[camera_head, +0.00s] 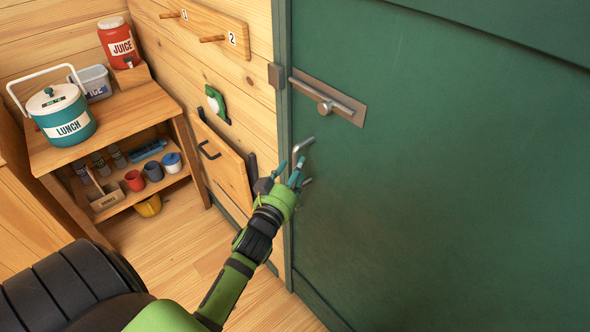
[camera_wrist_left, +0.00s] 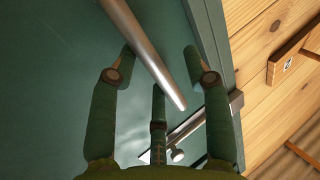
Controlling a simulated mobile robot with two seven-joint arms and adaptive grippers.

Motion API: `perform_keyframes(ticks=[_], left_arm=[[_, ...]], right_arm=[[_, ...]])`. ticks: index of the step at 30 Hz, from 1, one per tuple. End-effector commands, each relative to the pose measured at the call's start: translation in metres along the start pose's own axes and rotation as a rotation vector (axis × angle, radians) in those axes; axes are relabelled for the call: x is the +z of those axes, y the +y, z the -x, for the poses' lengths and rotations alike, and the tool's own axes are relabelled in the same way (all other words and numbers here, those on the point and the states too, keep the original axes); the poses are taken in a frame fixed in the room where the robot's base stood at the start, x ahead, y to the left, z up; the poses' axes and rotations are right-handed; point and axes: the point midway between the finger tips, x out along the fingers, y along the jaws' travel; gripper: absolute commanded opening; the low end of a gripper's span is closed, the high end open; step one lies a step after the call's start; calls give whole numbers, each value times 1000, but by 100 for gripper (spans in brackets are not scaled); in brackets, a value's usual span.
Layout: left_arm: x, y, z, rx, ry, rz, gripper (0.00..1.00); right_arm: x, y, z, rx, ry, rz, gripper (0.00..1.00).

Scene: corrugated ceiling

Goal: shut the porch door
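The green porch door (camera_head: 440,180) fills the right of the head view, its left edge beside the green frame post (camera_head: 284,120). I cannot tell if it is fully shut. A metal lever handle (camera_head: 303,147) is on the door near that edge. My left gripper (camera_head: 294,172) is at the door, just below the handle. In the left wrist view its fingers are spread, with the handle bar (camera_wrist_left: 148,55) passing between them, not clamped. A metal slide bolt (camera_head: 328,97) is above the handle; it also shows in the wrist view (camera_wrist_left: 190,128). My right gripper is out of view.
A wooden shelf unit (camera_head: 135,112) at the left bears a teal lunch cooler (camera_head: 64,118), an ice bin (camera_head: 92,83) and a red juice jug (camera_head: 118,42), with mugs below. A numbered peg board (camera_head: 215,27) and a wooden panel (camera_head: 222,160) are on the wall. Floor (camera_head: 185,240) between is clear.

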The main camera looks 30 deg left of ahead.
Motion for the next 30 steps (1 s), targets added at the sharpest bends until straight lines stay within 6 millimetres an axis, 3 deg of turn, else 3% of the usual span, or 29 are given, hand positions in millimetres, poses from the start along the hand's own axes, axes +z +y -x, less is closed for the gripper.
perform_keyframes(ticks=[8, 11, 21, 30], left_arm=[[-2, 1, 4, 2, 5, 1, 49], [-2, 1, 17, 2, 4, 1, 49], [0, -1, 89, -1, 0, 2, 49], [-1, -1, 120, -1, 4, 1, 49]], right_arm=[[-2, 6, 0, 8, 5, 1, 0], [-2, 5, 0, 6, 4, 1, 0], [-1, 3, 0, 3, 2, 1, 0], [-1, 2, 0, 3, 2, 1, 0]])
